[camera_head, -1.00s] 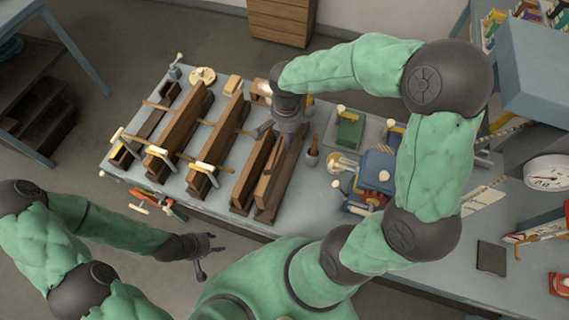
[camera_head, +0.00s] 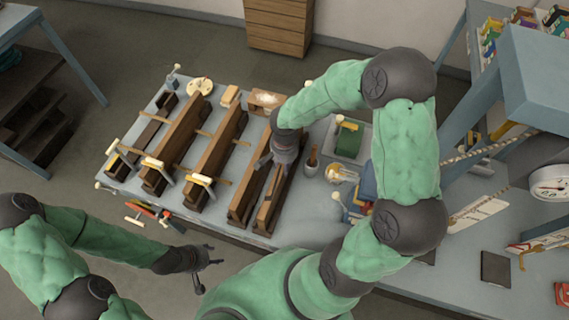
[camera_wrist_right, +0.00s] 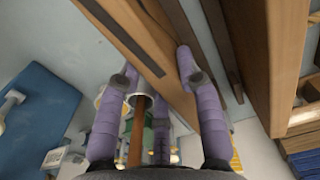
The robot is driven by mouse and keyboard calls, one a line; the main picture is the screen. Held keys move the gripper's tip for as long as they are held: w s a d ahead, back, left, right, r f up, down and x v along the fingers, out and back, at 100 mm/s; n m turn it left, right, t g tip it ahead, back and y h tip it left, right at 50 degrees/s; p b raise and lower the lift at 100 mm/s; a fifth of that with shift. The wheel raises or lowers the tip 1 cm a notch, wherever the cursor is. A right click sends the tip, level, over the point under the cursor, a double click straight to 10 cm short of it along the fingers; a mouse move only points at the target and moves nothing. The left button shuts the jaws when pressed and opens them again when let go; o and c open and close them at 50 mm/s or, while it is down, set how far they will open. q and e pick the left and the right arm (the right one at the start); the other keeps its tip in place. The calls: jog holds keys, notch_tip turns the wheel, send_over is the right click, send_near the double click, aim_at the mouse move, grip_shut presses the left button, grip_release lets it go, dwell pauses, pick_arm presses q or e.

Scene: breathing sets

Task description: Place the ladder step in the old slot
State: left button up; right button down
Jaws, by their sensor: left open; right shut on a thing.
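My right gripper (camera_head: 274,163) is over the rightmost long wooden piece on the bench, its fingers pointing down. In the right wrist view its purple fingers (camera_wrist_right: 158,95) close around a long wooden plank with a dark strip, which I take as the ladder step (camera_wrist_right: 125,38). In the head view this plank (camera_head: 268,212) lies lengthwise beside dark-brown wooden rails (camera_head: 243,205). I cannot tell whether it touches them, and the gripper hides its far part. I cannot tell which slot is the old one. My left gripper (camera_head: 207,261) is open and empty, off the bench's front edge.
Clamped wooden beams (camera_head: 215,155) stand on the bench to the left. A cup with a brush (camera_head: 311,163), a green block (camera_head: 348,139) and a blue device (camera_head: 365,190) stand close on the right. A dial scale (camera_head: 549,182) is at the far right.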

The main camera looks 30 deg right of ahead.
dwell(0.3)
jog(key=c, duration=1.2)
grip_release()
jog(key=shift+f, duration=0.15)
jog(key=shift+c, duration=0.2)
jog(key=o, duration=0.4)
notch_tip(320, 180, up, 12)
jog(key=shift+r+p, duration=0.2)
jog(key=shift+p, duration=0.2)
